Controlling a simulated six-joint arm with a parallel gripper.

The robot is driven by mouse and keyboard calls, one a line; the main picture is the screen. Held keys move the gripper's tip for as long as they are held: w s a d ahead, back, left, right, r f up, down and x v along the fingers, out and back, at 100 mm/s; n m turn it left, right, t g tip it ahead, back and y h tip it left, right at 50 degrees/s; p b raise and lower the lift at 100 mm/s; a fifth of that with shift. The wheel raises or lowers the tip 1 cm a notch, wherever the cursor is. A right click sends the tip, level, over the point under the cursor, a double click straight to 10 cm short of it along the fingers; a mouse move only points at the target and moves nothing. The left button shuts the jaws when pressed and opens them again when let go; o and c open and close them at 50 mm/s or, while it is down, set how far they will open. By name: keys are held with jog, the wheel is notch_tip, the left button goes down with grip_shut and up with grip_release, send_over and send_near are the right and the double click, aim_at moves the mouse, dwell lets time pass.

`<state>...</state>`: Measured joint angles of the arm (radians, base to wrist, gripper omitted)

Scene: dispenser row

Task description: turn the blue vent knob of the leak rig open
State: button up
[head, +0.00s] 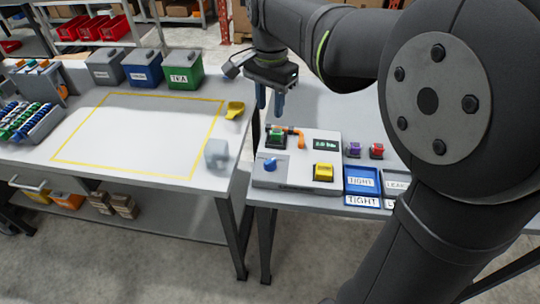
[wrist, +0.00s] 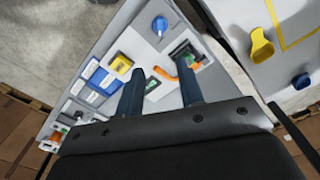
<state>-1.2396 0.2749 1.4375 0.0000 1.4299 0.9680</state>
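The leak rig (head: 306,184) is a pale box at the left end of the right-hand table. Its blue vent knob (head: 270,165) sits on a grey plate at the front left corner of the rig. In the wrist view the blue knob (wrist: 159,25) lies beyond the fingertips, near the top edge. My gripper (head: 271,112) hangs fingers-down above the back left part of the rig, apart from the knob. In the wrist view my gripper (wrist: 161,70) has its two fingers spread, with nothing held between them.
The rig also carries a green part (head: 276,136), an orange pipe (head: 298,136), a small display (head: 326,144) and a yellow button (head: 324,171). A blue TIGHT tray (head: 362,193) and purple (head: 354,149) and red (head: 376,151) parts stand to the right. A gap separates the left table (head: 110,165).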

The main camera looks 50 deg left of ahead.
jog(key=m, duration=0.3)
send_near(270, 161)
notch_tip(270, 161, down, 8)
jog(key=shift+a+f, duration=0.1)
jog(key=shift+f, duration=0.05)
dwell(0.4)
grip_shut()
